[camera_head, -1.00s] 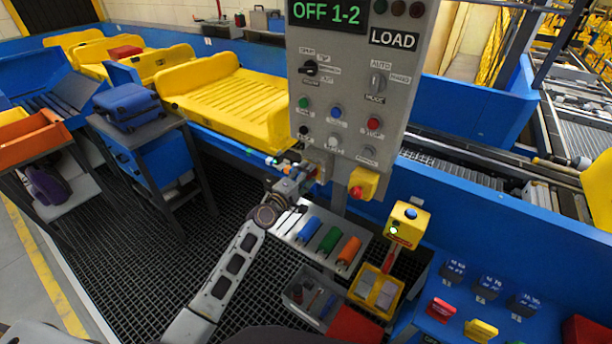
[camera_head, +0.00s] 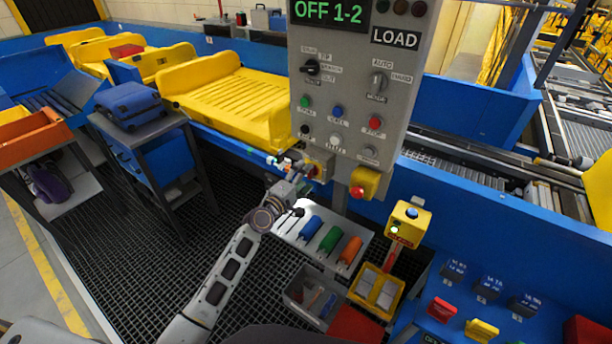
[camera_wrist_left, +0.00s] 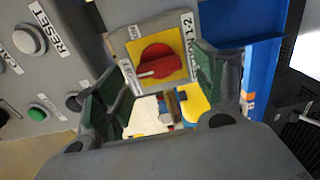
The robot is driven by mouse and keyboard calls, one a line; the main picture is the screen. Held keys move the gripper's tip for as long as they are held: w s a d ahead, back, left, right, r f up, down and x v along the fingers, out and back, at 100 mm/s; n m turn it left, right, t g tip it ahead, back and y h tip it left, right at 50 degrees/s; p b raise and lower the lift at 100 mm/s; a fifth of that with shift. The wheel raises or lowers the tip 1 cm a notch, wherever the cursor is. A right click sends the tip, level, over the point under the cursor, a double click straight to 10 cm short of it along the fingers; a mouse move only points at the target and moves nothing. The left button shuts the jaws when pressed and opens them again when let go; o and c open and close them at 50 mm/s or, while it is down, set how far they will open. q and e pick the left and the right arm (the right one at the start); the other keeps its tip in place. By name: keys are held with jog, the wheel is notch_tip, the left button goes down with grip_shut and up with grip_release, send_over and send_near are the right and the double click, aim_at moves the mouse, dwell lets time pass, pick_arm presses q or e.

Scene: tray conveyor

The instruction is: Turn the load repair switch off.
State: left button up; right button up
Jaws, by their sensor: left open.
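The red rotary switch (camera_wrist_left: 157,60) sits on a yellow plate on a grey box, with a label ending in "1-2" beside it. Its white pointer mark lies toward the left of the wrist picture. In the head view the switch (camera_head: 315,171) is at the lower left of the grey LOAD panel (camera_head: 352,110), partly hidden by my gripper. My left gripper (camera_wrist_left: 158,70) is open, with one finger to each side of the switch and nothing held. In the head view it (camera_head: 301,174) is close against the switch box; contact cannot be told. My right gripper is not in view.
A green display (camera_head: 331,12) reads "OFF 1-2". A red button on a yellow box (camera_head: 366,184) is right of the switch. Below is a shelf with blue, green and orange rolls (camera_head: 328,238). A yellow button post (camera_head: 408,222) stands at right.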

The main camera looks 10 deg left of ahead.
pick_arm(q)
jog(key=v, duration=1)
dwell(0.3)
jog(key=shift+m, duration=0.4)
dwell(0.4)
